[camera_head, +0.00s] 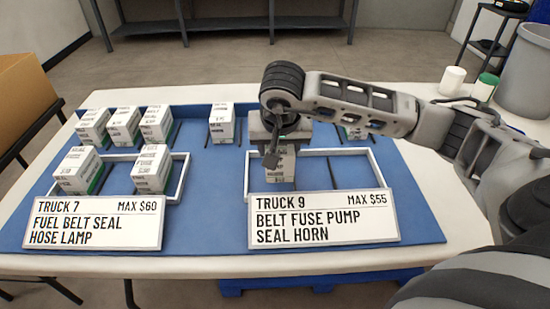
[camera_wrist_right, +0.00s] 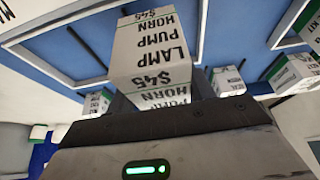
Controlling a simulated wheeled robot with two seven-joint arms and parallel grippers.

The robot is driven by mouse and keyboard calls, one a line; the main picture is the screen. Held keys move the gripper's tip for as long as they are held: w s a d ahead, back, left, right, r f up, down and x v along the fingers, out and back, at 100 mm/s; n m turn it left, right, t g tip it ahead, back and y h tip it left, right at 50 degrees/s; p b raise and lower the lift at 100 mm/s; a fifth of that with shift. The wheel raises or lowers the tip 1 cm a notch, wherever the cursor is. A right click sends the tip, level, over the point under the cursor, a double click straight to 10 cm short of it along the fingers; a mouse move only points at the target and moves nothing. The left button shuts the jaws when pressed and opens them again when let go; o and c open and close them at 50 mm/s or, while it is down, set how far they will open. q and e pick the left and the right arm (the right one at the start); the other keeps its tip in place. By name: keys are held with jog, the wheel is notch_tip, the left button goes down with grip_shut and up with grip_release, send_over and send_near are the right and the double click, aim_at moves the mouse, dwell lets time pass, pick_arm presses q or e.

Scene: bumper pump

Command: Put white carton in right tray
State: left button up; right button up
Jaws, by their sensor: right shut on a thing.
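My right gripper (camera_head: 277,140) is shut on a white carton (camera_head: 282,168), over the left part of the right tray (camera_head: 378,170), behind the Truck 9 sign. In the right wrist view the held carton (camera_wrist_right: 152,52) shows the printed words lamp, pump, horn and $45, between the fingers. The right tray is a white frame with a dark divider, and its right part looks empty. I cannot tell whether the carton touches the tray floor. My left gripper is not in view.
The left tray (camera_head: 186,178) behind the Truck 7 sign (camera_head: 95,222) holds two cartons. Several cartons stand along the back of the blue mat (camera_head: 205,215), one partly hidden by my right arm. The Truck 9 sign (camera_head: 322,217) fronts the right tray. Two cylinders (camera_head: 452,80) stand at the right.

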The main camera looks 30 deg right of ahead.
jog(key=shift+w+d+f, duration=0.2)
jog(key=shift+w+f, duration=0.75)
jog(key=shift+f, duration=0.15)
jog(key=shift+w+d+f, duration=0.1)
jog(key=shift+w+f, duration=0.25)
jog(key=shift+f, duration=0.05)
notch_tip(320, 180, down, 3)
jog(key=shift+f, duration=0.1)
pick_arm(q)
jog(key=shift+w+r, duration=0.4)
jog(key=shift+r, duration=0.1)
pick_arm(e)
jog(key=shift+w, duration=0.1)
jog(key=shift+f, duration=0.15)
jog(key=o, duration=1.2)
jog(key=shift+c, duration=0.2)
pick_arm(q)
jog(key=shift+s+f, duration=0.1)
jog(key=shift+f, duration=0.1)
